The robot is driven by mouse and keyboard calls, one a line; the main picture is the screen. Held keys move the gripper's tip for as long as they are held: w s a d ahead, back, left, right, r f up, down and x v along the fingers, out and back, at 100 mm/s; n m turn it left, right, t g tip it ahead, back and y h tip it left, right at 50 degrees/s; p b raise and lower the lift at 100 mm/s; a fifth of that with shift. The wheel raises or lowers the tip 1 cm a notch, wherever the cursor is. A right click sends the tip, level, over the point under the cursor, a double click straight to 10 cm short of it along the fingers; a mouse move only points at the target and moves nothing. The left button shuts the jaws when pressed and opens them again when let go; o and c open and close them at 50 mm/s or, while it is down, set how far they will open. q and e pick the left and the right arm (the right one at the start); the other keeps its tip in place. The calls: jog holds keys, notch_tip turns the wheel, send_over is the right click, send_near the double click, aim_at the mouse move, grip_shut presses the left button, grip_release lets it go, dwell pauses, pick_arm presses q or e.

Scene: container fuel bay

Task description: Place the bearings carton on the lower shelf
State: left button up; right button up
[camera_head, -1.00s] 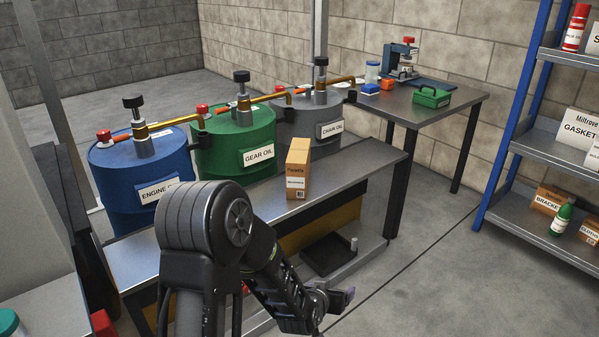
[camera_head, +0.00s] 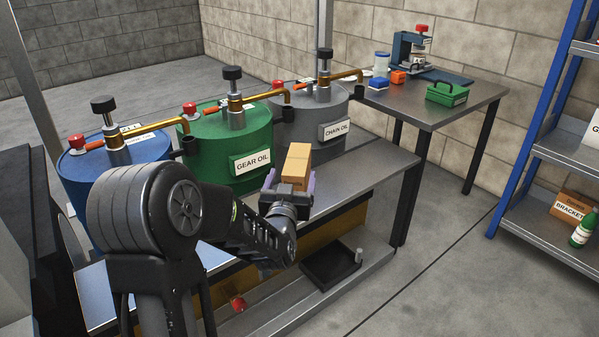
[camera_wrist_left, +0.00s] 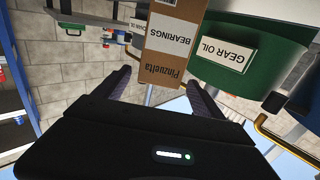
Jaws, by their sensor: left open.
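The bearings carton (camera_head: 296,164), a brown box, stands upright on the metal bench (camera_head: 372,166). Its printed label shows upside down in the left wrist view (camera_wrist_left: 172,42). My left gripper (camera_head: 290,184) is open at the carton, with one finger to each side; I cannot tell whether they touch it. The fingers also show in the left wrist view (camera_wrist_left: 158,84). The carton's lower part is hidden by the gripper in the head view. The blue rack's lower shelf (camera_head: 530,222) is at the right, partly cut off. My right gripper is not in view.
A brackets carton (camera_head: 571,208) and green bottle (camera_head: 583,230) occupy the rack's lower shelf. A black tray (camera_head: 331,263) lies low under the bench. Floor between bench and rack is clear.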

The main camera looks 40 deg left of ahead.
aim_at(296, 161)
pick_arm(q)
jog(key=shift+b+x, duration=0.35)
jog(key=shift+x, duration=0.7)
jog(key=shift+w+a, duration=0.1)
jog(key=shift+w, duration=0.05)
jog(key=b+x, duration=0.2)
jog(key=x, duration=0.2)
jog(key=shift+w+a, duration=0.1)
jog(key=shift+w, duration=0.25)
jog(key=shift+w+a, duration=0.1)
jog(key=shift+w, duration=0.15)
jog(key=shift+r, duration=0.1)
